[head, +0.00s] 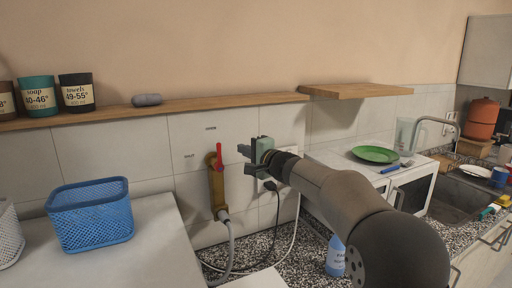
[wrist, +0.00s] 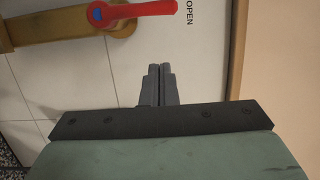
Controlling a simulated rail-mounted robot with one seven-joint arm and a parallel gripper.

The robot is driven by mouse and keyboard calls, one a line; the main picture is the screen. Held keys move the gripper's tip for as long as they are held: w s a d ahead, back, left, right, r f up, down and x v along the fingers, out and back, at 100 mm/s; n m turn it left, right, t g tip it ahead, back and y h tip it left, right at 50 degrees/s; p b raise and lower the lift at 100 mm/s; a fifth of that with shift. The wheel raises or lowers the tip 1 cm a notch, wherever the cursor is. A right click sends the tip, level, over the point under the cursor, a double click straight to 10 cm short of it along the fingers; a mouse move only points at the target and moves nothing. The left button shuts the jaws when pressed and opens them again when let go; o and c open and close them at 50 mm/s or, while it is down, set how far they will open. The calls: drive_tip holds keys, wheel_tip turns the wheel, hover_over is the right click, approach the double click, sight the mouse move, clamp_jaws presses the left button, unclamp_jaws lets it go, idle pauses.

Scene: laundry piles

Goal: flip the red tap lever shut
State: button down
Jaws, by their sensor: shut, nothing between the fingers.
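The red tap lever (head: 219,157) is on a brass tap (head: 216,190) on the tiled wall, and it points upward in the head view. In the wrist view the lever (wrist: 145,10) lies at the top, pointing right toward the word OPEN (wrist: 189,12), with a blue cap at its pivot on the brass body (wrist: 60,27). My gripper (head: 243,151) is to the right of the lever and apart from it. In the wrist view its fingers (wrist: 159,70) are together and empty, below the lever in the picture.
A grey hose (head: 229,240) hangs from the tap. A black plug with a cable (head: 271,187) is on the wall below my gripper. A wooden shelf (head: 180,106) runs above. A blue basket (head: 91,215) stands at left; a green plate (head: 375,154) lies at right.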

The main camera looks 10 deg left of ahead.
sight(219, 157)
drive_tip(key=s+a, duration=0.1)
drive_tip(key=a, duration=0.1)
drive_tip(key=s+a, duration=0.1)
drive_tip(key=shift+s+a+p, duration=0.1)
drive_tip(key=shift+a+p, duration=0.25)
drive_tip(key=shift+p, duration=0.05)
drive_tip(key=shift+d+b, duration=0.1)
drive_tip(key=shift+b, duration=0.35)
